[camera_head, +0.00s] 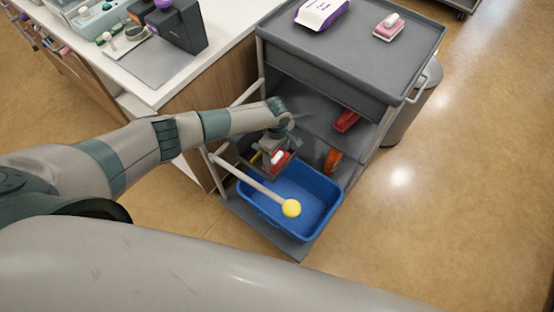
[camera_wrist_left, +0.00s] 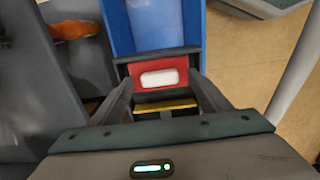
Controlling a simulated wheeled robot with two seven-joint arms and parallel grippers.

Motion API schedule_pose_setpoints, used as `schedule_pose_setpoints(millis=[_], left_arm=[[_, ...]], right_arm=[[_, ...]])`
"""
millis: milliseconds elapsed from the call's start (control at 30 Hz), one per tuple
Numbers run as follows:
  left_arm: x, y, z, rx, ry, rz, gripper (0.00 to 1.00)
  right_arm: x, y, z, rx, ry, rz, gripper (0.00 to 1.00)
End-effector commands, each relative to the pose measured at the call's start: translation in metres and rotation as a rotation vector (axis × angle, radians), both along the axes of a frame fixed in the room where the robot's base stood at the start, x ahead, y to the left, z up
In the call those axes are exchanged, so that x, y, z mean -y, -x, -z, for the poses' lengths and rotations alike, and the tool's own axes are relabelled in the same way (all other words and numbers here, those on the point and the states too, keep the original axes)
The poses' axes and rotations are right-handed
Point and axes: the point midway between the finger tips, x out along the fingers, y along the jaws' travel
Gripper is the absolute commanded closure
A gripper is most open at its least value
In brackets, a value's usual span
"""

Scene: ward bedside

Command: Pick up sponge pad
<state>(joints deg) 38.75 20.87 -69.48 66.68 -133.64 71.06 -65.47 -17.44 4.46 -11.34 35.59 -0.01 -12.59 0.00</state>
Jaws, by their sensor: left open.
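A red block with a white patch (camera_wrist_left: 158,77) lies between the fingers of my left gripper (camera_wrist_left: 158,88) in the wrist view, with a yellow strip just below it. I cannot tell for sure whether it is the sponge pad. My right gripper is not in view.
The blue bin (camera_head: 322,187) stands on the trolley's bottom shelf. A pale rod with a yellow ball (camera_head: 291,208) crosses over it. Red (camera_head: 346,121) and orange (camera_head: 333,160) things lie on the shelves. The grey top (camera_head: 350,45) carries a purple-white pack (camera_head: 322,13) and a pink item (camera_head: 388,27).

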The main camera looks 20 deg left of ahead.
Motion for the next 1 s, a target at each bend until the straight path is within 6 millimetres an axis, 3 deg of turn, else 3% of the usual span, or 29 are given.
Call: schedule_pose_setpoints(millis=[600, 667, 800, 1000], left_arm=[[-0.0002, -0.0005, 0.0076, 0.002, 0.001, 0.0, 0.3], [-0.0003, -0.0004, 0.0076, 0.002, 0.001, 0.0, 0.39], [-0.0003, -0.0004, 0.0076, 0.001, 0.0, 0.0, 0.73], [-0.0002, -0.0005, 0.0075, 0.002, 0.001, 0.0, 0.74]], right_arm=[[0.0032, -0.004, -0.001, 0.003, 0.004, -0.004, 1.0], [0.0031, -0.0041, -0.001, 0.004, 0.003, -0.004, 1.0], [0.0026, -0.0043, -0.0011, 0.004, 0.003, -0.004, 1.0], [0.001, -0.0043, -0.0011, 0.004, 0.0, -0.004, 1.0]])
